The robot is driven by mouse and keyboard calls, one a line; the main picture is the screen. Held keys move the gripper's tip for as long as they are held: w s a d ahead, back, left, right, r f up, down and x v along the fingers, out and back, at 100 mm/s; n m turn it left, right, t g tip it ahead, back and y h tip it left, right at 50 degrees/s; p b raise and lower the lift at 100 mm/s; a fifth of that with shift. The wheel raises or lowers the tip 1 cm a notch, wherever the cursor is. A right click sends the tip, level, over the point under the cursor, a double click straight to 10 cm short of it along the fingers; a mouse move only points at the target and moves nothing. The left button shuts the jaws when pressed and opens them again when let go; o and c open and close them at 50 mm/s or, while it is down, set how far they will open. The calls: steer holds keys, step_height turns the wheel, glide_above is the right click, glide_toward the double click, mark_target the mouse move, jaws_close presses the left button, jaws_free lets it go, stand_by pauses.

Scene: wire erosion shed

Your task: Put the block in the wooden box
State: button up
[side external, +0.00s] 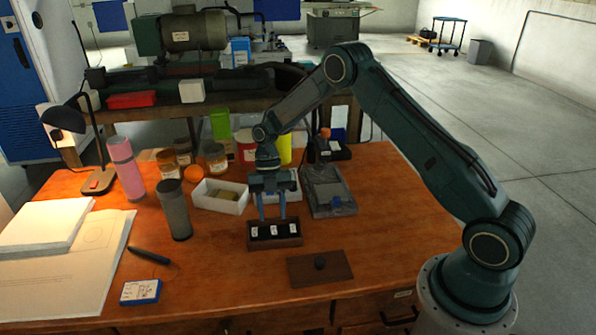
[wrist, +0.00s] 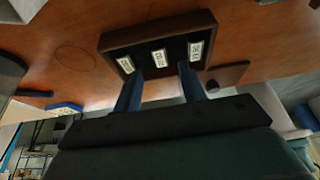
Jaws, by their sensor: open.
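The wooden box (side external: 275,244) is small, dark brown and open on top; it also shows in the wrist view (wrist: 113,43). Its dark inside shows three white labels with print, and I cannot tell whether they are on separate pieces. My gripper (side external: 273,217) points down at the box, its two blue fingers apart and nothing visible between them. In the wrist view the fingertips (wrist: 160,72) overlap the box's near edge; contact cannot be told. No piece is clearly the block; a small blue-and-white labelled piece (side external: 140,292) lies at the front left.
A brown flat panel with a dark knob (side external: 320,268) lies right of the box. A white bin (side external: 219,197), grey cylinder (side external: 176,212) and grey device (side external: 328,192) stand around it. A black pen (side external: 149,255) and papers (side external: 60,270) lie left. Bare tabletop is in front.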

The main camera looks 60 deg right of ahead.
steer(key=v, duration=0.7)
steer(key=shift+r, duration=0.3)
steer(key=shift+w+d, duration=0.1)
steer(key=s+a+r+m+t+h, duration=0.1)
steer(key=s+a+r+m+t, duration=0.15)
steer(key=s+r+m, duration=0.65)
steer(key=s+a+r+m+t+h, duration=0.1)
steer(key=s+a+r+m+t, duration=0.2)
steer(key=r, duration=0.9)
steer(key=s+r+m+t+h, duration=0.1)
steer(key=s+m+t, duration=0.2)
steer(key=s+m, duration=1.2)
steer(key=s, duration=0.5)
steer(key=shift+s+r, duration=0.3)
steer(key=shift+r, duration=0.1)
